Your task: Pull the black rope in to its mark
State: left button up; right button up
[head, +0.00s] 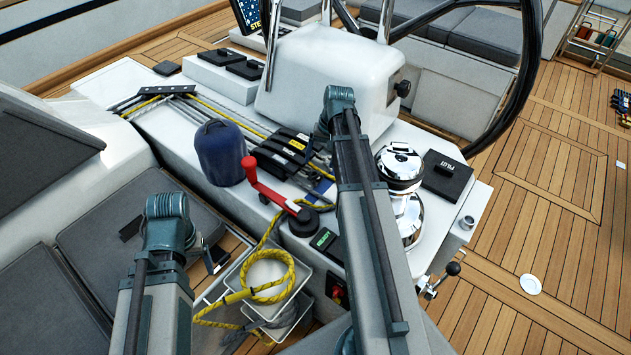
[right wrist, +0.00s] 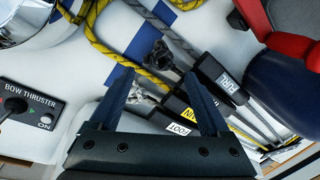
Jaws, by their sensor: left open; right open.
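A dark grey rope (right wrist: 155,22), possibly the black rope, runs diagonally at the top of the right wrist view towards the clutches. Its mark cannot be made out. Black clutches (head: 285,148) stand in a row on the white console; one handle reads FURL (right wrist: 226,84). My right gripper (right wrist: 163,76) is open, its fingers apart over the clutch handles and a yellow-black rope (right wrist: 110,52); nothing is held. In the head view its arm hides it. My left gripper (head: 208,252) is largely hidden behind its own arm, low on the left near the cushions, apart from the ropes.
A chrome winch (head: 400,170) stands right of my right arm. A red-handled crank (head: 270,187) and blue drum (head: 221,152) are left of it. Yellow rope (head: 290,270) hangs over a white bin (head: 300,285). The steering wheel (head: 525,70) is behind; teak deck (head: 560,220) is open at right.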

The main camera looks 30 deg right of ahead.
aim_at(316, 173)
jog(key=f+b, duration=0.4)
jog(key=f, duration=0.1)
jog(key=w+a+f+b, duration=0.1)
jog(key=f+b, duration=0.1)
jog(key=shift+a+f, duration=0.1)
jog(key=shift+f, duration=0.15)
jog(key=shift+s, duration=0.1)
grip_shut()
